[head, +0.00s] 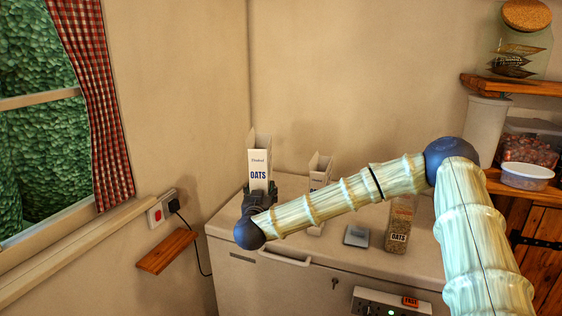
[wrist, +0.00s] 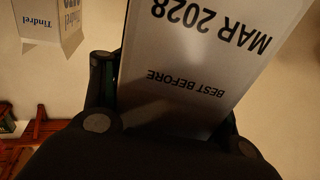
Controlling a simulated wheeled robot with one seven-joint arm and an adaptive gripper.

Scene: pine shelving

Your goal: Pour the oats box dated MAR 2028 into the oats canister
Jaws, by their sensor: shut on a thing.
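My gripper (head: 259,196) is shut on a white oats box (head: 260,170) with an open top, upright at the left of the chest top. In the wrist view the held box (wrist: 205,60) shows "BEST BEFORE MAR 2028" upside down between the fingers. A second oats box (head: 319,166) stands behind my forearm, which hides its middle; a white carton marked Tindrel also shows in the wrist view (wrist: 48,20). The clear oats canister (head: 400,228), labelled OATS, stands to the right on the chest top, partly behind my arm. Its opening is hidden.
The pale chest top (head: 300,188) bears a small grey square (head: 356,236) left of the canister. A wooden shelf (head: 520,86) with a jar, a white cylinder (head: 487,128) and a lidded tub (head: 525,175) are at right. A wall and curtained window bound the left.

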